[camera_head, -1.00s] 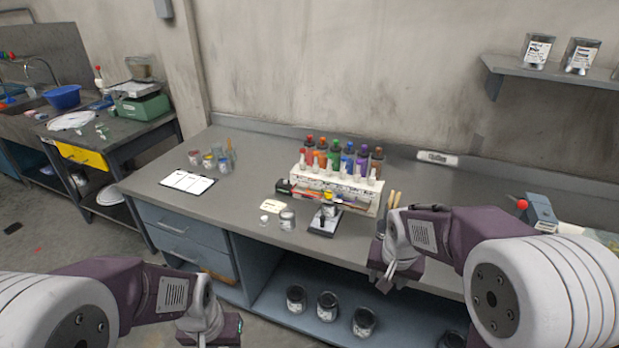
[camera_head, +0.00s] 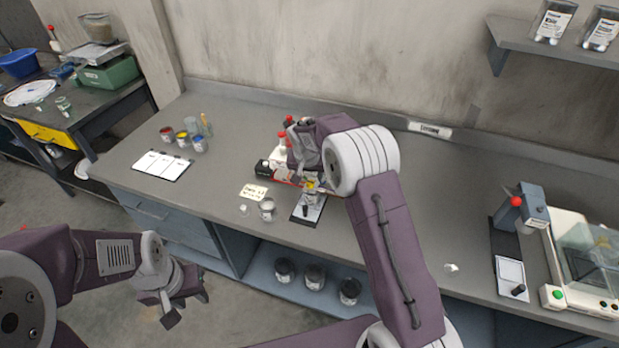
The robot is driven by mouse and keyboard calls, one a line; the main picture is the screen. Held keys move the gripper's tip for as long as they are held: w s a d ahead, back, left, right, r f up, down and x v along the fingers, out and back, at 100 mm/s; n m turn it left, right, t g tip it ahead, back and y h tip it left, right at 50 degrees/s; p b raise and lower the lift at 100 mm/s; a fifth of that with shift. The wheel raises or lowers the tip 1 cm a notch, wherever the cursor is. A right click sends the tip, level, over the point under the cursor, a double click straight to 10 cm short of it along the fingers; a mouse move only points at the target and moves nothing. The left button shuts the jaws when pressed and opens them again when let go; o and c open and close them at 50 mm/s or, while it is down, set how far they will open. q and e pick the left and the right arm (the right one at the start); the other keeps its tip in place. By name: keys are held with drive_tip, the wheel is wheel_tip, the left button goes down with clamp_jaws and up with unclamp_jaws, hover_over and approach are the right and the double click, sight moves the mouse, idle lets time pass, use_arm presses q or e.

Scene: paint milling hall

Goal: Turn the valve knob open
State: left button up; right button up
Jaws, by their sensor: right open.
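A small stand (camera_head: 309,209) with a yellow part (camera_head: 311,186) on it stands near the bench's front edge. It may carry the valve knob, but the knob is too small to make out surely. My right gripper (camera_head: 306,176) is just above and behind this stand; my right wrist hides part of it. It is open, and I cannot tell whether it touches anything. My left gripper (camera_head: 186,306) hangs in front of the bench at lower left, with its fingers apart and empty.
A glass jar (camera_head: 267,208) and a label card (camera_head: 254,192) are left of the stand. The bottle rack behind is mostly hidden by my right arm. Paint pots (camera_head: 183,142) and a clipboard (camera_head: 161,165) lie further left. A red-knobbed device (camera_head: 524,208) stands at right.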

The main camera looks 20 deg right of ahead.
sight(310, 182)
drive_tip(key=x, duration=0.3)
drive_tip(key=shift+w+d+f+p, duration=0.1)
drive_tip(key=shift+w+f+p, duration=0.1)
drive_tip(key=shift+w+p, duration=0.1)
drive_tip(key=shift+s+f, duration=0.1)
drive_tip(key=shift+f, duration=0.55)
drive_tip(key=shift+w, duration=0.2)
clamp_jaws()
